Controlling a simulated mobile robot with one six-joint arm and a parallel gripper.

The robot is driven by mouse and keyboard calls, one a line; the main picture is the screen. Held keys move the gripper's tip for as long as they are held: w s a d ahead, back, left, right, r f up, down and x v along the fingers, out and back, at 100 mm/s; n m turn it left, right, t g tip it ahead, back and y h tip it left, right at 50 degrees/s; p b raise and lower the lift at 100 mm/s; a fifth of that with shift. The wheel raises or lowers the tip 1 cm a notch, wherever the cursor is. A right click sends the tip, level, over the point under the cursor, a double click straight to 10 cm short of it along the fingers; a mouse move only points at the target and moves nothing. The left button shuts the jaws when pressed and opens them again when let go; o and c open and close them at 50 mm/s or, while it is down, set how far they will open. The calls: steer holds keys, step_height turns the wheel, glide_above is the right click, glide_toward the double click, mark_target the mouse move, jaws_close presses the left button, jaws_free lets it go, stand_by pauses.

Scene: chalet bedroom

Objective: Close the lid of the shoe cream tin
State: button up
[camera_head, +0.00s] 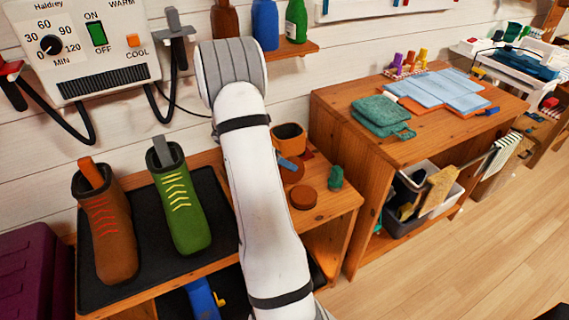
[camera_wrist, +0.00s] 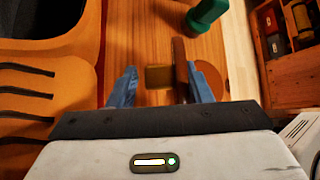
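The shoe cream tin (camera_head: 303,197) is a small brown round shape on the wooden bench, right of my arm. Another round brown shape (camera_head: 291,173) sits just behind it, partly hidden by a blue finger of my gripper (camera_head: 290,163). In the wrist view, my gripper (camera_wrist: 160,86) is open, its two blue fingers apart. A dark brown slab, seemingly the raised lid seen edge-on (camera_wrist: 180,62), stands between them, close to the right finger. An orange-brown disc (camera_wrist: 213,76) lies right of it. I cannot tell whether a finger touches the lid.
A green bottle-like piece (camera_head: 336,178) stands right of the tin. A green boot (camera_head: 180,205) and a brown boot (camera_head: 108,230) stand on the black mat (camera_head: 150,262) at left. The bench edge is close at right.

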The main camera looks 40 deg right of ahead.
jaws_close()
steer(key=shift+s+d, duration=0.1)
stand_by(0.5)
